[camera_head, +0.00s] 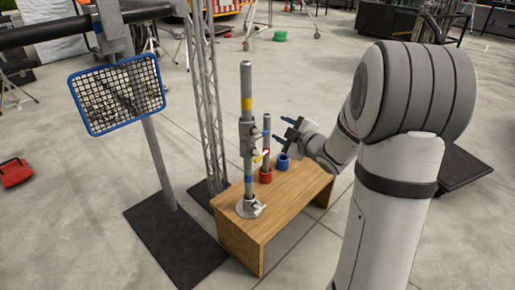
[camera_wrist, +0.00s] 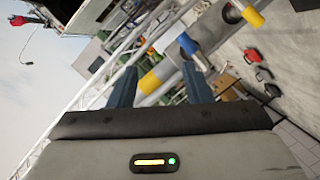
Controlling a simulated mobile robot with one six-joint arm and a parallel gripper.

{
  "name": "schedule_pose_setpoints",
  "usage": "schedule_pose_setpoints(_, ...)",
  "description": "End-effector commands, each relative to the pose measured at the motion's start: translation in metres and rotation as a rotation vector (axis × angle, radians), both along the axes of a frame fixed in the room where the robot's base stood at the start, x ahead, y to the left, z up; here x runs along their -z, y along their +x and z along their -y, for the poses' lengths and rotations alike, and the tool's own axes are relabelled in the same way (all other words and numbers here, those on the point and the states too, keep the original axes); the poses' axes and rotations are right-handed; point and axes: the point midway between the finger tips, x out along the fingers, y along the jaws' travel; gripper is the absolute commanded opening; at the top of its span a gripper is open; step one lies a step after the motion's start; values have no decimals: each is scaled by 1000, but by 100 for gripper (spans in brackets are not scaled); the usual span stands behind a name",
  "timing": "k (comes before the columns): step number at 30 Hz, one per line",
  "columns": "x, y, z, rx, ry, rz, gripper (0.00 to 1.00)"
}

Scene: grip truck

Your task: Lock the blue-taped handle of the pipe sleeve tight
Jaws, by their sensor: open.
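A grey upright pipe (camera_head: 246,82) stands on a round foot on the wooden box, with a yellow band near its upper part. Around it sits the metal pipe sleeve (camera_head: 247,137). The blue-taped handle (camera_head: 266,133) sticks out to the right from the upper sleeve; it also shows in the wrist view (camera_wrist: 188,43). A lower yellow-taped handle (camera_wrist: 253,16) sits further along the sleeve. My gripper (camera_head: 287,134) is open and empty, to the right of the sleeve, apart from the handle. In the wrist view the pipe crosses diagonally beyond my fingers (camera_wrist: 157,66).
The wooden box (camera_head: 285,207) carries a red tape roll (camera_head: 266,176) with a short pipe standing at it, and a blue tape roll (camera_head: 282,162). A truss tower (camera_head: 207,100) and a blue-framed mesh panel (camera_head: 118,94) stand to the left. Concrete floor is open in front.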

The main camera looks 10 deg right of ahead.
Motion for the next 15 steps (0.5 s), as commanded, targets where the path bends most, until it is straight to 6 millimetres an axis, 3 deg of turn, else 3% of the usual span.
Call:
schedule_pose_setpoints(1, 28, 1, -1, -54, 4, 37, 45)
schedule_pose_setpoints(4, 44, -1, -7, -151, 14, 109, 45)
schedule_pose_setpoints(10, 53, -3, -14, -236, 30, 174, 45)
schedule_pose_setpoints(15, 52, 14, -28, -244, 32, 181, 45)
